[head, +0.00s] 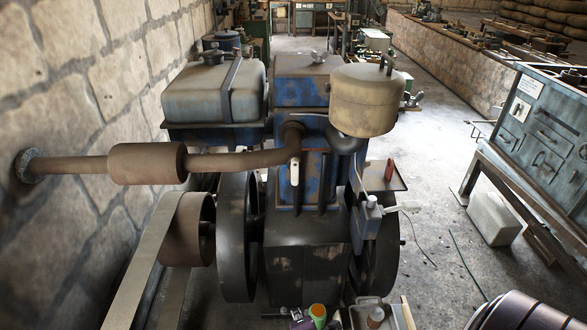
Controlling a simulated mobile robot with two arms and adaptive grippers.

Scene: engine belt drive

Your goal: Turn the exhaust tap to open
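The engine (300,200) stands in the middle, blue and worn, with dark flywheels on both sides. A rusty exhaust pipe (235,160) runs from its upper front, through a thick muffler (148,163), into the stone wall on the left. A small pale handle (294,172) points downward at the engine's front, just below the pipe's bend. It may be the exhaust tap, but it is too small to tell whether it is open or closed. Neither of my grippers is in view.
A tan cylindrical tank (367,98) and a grey box tank (214,90) top the engine. A belt (145,255) runs over a pulley (187,228) at left. A grey box with a pale lever (399,208) sits at right. Floor (440,185) is largely clear toward the cabinet (540,130).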

